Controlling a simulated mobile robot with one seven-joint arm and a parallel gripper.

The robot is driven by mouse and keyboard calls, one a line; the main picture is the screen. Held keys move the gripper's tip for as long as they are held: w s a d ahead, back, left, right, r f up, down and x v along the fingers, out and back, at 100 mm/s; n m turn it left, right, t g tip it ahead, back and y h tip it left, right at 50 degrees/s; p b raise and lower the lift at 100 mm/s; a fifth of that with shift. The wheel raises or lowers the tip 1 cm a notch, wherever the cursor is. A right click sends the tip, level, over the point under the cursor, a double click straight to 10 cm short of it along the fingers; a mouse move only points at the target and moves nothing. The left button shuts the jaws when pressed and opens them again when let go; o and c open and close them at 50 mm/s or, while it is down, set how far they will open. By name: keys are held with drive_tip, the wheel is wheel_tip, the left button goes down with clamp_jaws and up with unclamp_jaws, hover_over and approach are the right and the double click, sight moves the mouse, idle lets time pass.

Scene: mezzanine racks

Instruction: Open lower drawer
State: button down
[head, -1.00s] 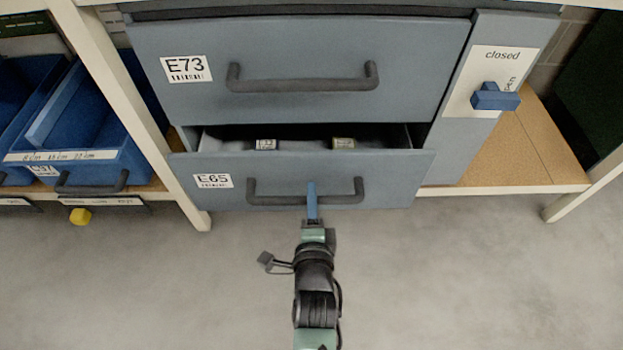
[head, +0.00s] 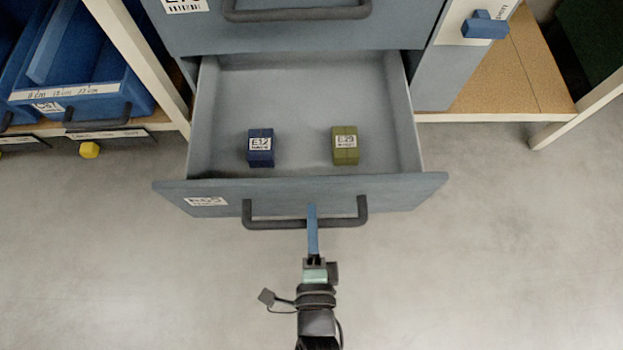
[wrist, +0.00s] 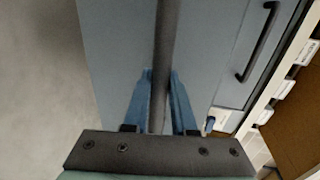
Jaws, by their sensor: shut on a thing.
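The lower drawer (head: 300,185) is a grey drawer labelled E65, pulled well out of the cabinet. Its dark bar handle (head: 275,222) runs along the front. My gripper (head: 312,212) is shut on this handle near its middle; in the wrist view my blue fingers (wrist: 160,85) stand on both sides of the handle bar (wrist: 166,45). Inside the drawer lie a blue box (head: 261,152) labelled E12 and an olive box (head: 345,152) with a white label, apart from each other near the front.
The upper drawer (head: 290,35) is shut above. A blue latch knob (head: 485,26) sits on the right panel. Blue bins (head: 85,85) and a white rack post (head: 140,65) stand at left. The floor (head: 480,260) in front is clear.

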drive_tip(key=shift+s, duration=0.25)
drive_tip(key=c, duration=0.7)
unclamp_jaws()
drive_tip(key=shift+c, duration=0.2)
drive_tip(key=p+v, duration=0.4)
drive_tip(key=v, duration=0.9)
